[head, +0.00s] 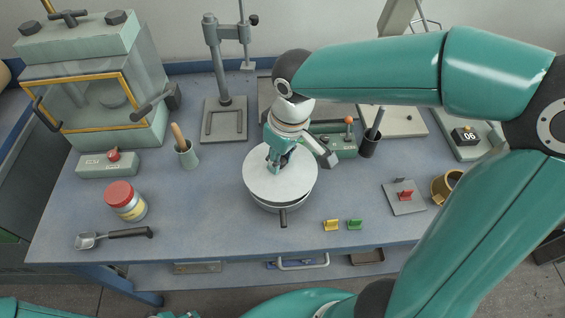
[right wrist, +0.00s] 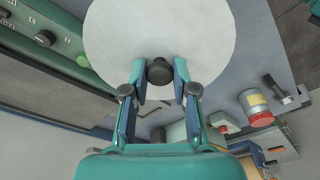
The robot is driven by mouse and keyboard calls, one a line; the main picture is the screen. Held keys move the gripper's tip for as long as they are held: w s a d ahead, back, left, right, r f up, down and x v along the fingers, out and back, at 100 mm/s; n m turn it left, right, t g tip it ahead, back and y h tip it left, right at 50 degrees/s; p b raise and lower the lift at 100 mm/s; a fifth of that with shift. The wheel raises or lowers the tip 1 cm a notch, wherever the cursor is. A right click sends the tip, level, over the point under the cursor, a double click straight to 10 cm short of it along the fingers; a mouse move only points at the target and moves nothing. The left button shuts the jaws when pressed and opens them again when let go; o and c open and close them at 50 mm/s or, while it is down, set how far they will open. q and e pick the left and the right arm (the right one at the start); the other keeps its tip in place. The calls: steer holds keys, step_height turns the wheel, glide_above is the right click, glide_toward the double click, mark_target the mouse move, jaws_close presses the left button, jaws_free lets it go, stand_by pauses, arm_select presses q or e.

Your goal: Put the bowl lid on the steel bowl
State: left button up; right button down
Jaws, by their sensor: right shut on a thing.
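The bowl lid (head: 257,181) is a pale round disc, roughly level, directly over the steel bowl (head: 262,203). The lid hides most of the bowl; only its front wall and a dark handle at the front show. I cannot tell whether the lid touches the rim. My right gripper (head: 278,164) is above the lid, shut on its knob. In the right wrist view the dark knob (right wrist: 159,71) sits between the two fingertips, with the pale lid (right wrist: 120,30) beyond. A small teal part at the head view's bottom edge may be my left gripper (head: 180,315); its jaws are cut off.
A red-capped jar (head: 127,204) and a scoop (head: 115,235) lie left of the bowl. A dark cup (head: 369,146) stands right.

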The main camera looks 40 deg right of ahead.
mark_target(287, 172)
steer(key=shift+f, duration=1.3)
steer(key=shift+f+b, duration=0.35)
steer(key=shift+b, duration=0.05)
steer(key=c, duration=0.9)
jaws_free()
steer(key=shift+r+p, duration=0.4)
steer(key=shift+r, duration=0.35)
steer(key=r, duration=0.3)
steer(key=s+r, duration=0.1)
steer(key=r, duration=0.3)
steer(key=r+p, duration=0.1)
steer(key=r, duration=0.3)
steer(key=shift+s+d+r, duration=0.1)
steer(key=shift+s+d, duration=0.15)
steer(key=shift+s, duration=0.15)
